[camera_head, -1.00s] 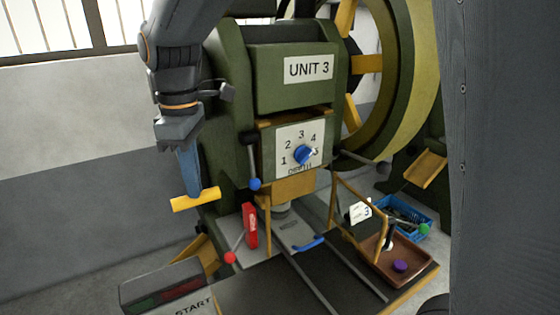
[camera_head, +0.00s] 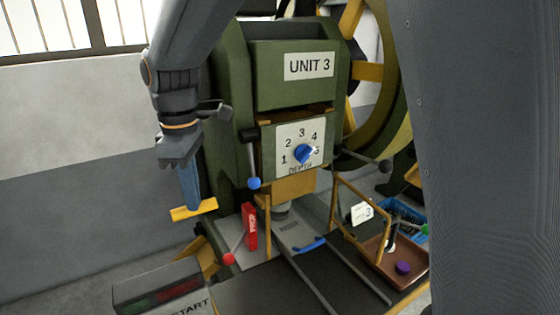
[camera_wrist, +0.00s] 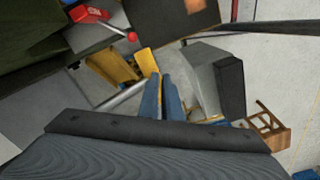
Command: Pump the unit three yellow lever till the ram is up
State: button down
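The press marked UNIT 3 (camera_head: 308,66) stands in the middle of the head view. Its yellow lever bar (camera_head: 183,214) lies low to the left of the press, slightly tilted. My gripper (camera_head: 193,205) points down from above with its blue fingers meeting the bar, and it looks shut on it. In the wrist view the fingers (camera_wrist: 163,80) are close together, with the yellow bar (camera_wrist: 146,61) at their tips. A yellow block (camera_head: 288,186) sits under the depth dial (camera_head: 303,154), with a short grey cylinder (camera_head: 281,211) below it. Which part is the ram is unclear.
A blue-knobbed lever (camera_head: 253,183), a red-knobbed lever (camera_head: 229,259) and a red tag (camera_head: 250,226) are right of my gripper. A START box (camera_head: 165,290) is below. A brown tray (camera_head: 378,262) and blue bin (camera_head: 407,211) stand right. A wooden stool (camera_wrist: 268,132) shows in the wrist view.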

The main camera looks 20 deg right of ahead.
jog(key=shift+s+d+f, duration=0.15)
jog(key=shift+s+f, duration=0.05)
jog(key=shift+f, duration=0.05)
jog(key=shift+w+a+f+b, duration=0.15)
jog(key=shift+w+f+b, duration=0.3)
jog(key=shift+f, duration=0.4)
jog(key=shift+w+a+f+b, duration=0.1)
jog(key=shift+w+f+b, duration=0.1)
jog(key=shift+w+f, duration=0.45)
jog(key=shift+w+a+f+b, duration=0.15)
jog(key=shift+w+f+b, duration=0.2)
jog(key=shift+f, duration=0.65)
jog(key=shift+s+d+p, duration=0.1)
jog(key=shift+s+p, duration=0.05)
jog(key=shift+p, duration=0.4)
jog(key=s+d+r+p, duration=0.1)
jog(key=s+r+p, duration=0.4)
jog(key=r+p, duration=0.6)
jog(key=shift+r, duration=0.45)
